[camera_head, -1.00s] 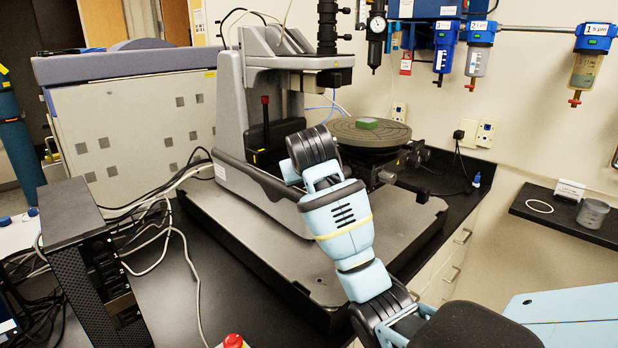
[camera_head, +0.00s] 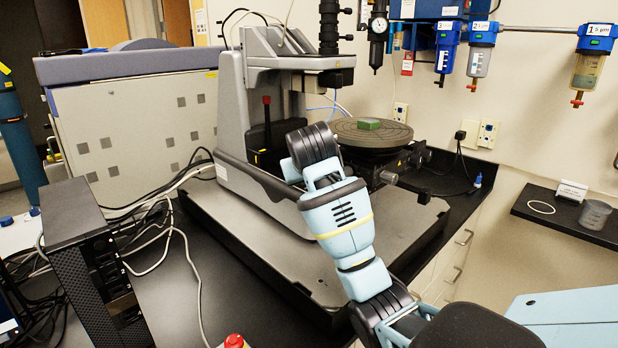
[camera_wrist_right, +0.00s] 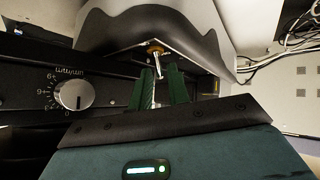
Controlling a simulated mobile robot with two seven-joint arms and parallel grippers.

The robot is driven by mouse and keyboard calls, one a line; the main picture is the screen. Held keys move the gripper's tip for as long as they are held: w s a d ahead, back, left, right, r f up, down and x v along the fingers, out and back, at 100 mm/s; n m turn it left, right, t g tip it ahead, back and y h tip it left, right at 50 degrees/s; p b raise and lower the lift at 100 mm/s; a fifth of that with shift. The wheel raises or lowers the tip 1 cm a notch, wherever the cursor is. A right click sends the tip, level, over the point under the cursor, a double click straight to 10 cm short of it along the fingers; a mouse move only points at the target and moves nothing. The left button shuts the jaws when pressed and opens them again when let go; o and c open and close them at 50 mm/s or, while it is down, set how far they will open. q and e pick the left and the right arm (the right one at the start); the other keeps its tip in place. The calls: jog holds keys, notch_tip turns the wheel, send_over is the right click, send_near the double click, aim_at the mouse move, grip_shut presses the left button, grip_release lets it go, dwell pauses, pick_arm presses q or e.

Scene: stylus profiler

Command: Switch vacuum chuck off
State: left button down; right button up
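In the right wrist view a small metal toggle switch (camera_wrist_right: 157,62) with a brass collar sticks out below the edge of a grey housing. My right gripper (camera_wrist_right: 161,72) has two green fingers, parted, with the toggle's lever between or just beyond their tips; contact cannot be made out. In the head view my right arm reaches up to the front of the profiler (camera_head: 232,110), and its fingers and the switch are hidden behind the wrist. My left gripper is not in view.
A black panel with a numbered silver knob (camera_wrist_right: 76,94) lies left of the fingers in the wrist view. Cables run at its right. In the head view a black computer case (camera_head: 95,260) and loose cables stand left, and a red button (camera_head: 234,341) is at the bottom.

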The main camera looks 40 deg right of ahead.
jog(key=v, duration=0.7)
jog(key=shift+f, duration=0.1)
dwell(0.4)
